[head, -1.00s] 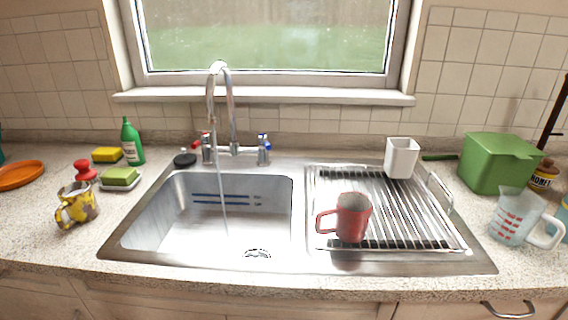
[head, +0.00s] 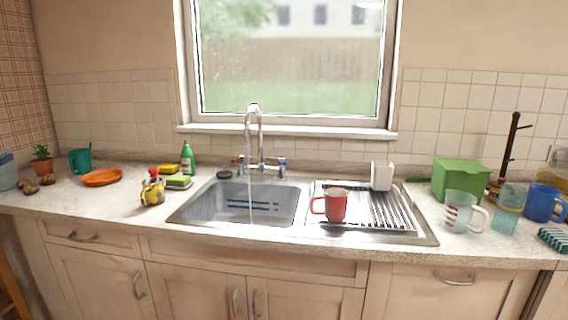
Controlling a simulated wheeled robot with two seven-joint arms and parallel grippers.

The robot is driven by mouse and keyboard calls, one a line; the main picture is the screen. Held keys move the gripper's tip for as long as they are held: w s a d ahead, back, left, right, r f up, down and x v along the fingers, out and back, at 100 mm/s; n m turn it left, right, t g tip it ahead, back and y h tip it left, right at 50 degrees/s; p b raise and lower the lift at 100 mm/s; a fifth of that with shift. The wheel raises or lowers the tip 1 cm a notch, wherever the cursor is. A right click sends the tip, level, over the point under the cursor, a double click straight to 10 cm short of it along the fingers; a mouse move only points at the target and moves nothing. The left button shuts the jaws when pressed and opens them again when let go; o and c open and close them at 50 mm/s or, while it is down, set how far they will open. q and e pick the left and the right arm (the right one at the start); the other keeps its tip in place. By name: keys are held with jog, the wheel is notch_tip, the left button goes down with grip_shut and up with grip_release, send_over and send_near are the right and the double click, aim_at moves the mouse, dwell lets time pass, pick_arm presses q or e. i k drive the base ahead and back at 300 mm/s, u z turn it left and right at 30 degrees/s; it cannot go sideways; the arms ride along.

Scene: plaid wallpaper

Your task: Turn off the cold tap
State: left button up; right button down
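The cold tap handle, marked blue (head: 282,166), stands at the right of the chrome mixer tap (head: 259,140) behind the sink. The red-marked handle (head: 238,165) is on its left. A thin stream of water (head: 249,196) falls from the spout into the sink basin (head: 222,204). Neither of my grippers shows in the head view.
A red mug (head: 336,207) stands on the draining rack (head: 385,212), with a white cup (head: 381,176) behind it. A green box (head: 460,180) and a measuring jug (head: 459,212) stand to the right. A green bottle (head: 187,159) and sponge (head: 179,180) are left of the sink.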

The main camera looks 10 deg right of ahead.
aim_at(282, 159)
jog(key=u, duration=0.8)
jog(key=i, duration=1.45)
jog(key=z, duration=0.35)
